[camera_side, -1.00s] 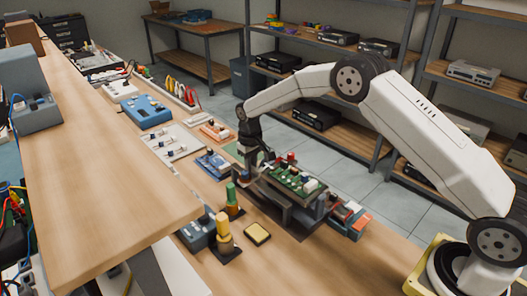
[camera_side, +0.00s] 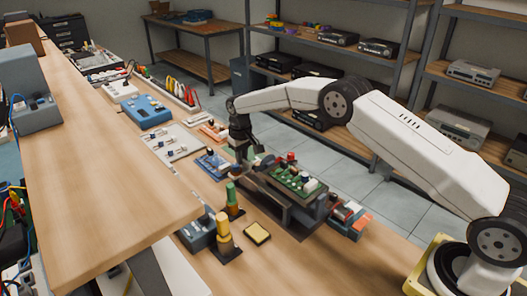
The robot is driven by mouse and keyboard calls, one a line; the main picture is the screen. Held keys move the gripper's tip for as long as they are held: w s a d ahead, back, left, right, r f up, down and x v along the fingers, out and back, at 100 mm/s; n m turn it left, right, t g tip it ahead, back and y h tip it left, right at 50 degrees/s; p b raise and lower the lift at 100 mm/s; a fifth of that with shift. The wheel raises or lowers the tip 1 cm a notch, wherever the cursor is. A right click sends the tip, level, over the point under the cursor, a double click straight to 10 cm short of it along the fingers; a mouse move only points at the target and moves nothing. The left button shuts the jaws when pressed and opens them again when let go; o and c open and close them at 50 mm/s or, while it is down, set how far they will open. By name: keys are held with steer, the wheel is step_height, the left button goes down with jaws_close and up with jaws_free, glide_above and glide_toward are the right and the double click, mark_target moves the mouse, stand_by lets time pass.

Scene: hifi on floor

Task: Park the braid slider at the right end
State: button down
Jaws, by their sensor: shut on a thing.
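My gripper (camera_side: 249,162) points down at the far left end of the green circuit board's dark stand. It is shut on a small part that I take to be the braid slider, mostly hidden by the fingers. The slider's track and its right end cannot be made out clearly. A small blue board (camera_side: 212,161) lies just left of my gripper.
The green circuit board (camera_side: 296,182) stands right of my gripper. Nearer are a green-topped post (camera_side: 231,193), a yellow post (camera_side: 223,228) and a yellow-topped pad (camera_side: 257,233). A white panel with small knobs (camera_side: 173,142) lies to the left. Red-and-grey blocks (camera_side: 350,218) stand at right.

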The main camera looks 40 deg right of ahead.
steer(key=c, duration=0.9)
jaws_free()
steer(key=shift+r, duration=0.1)
steer(key=shift+r, duration=3.85)
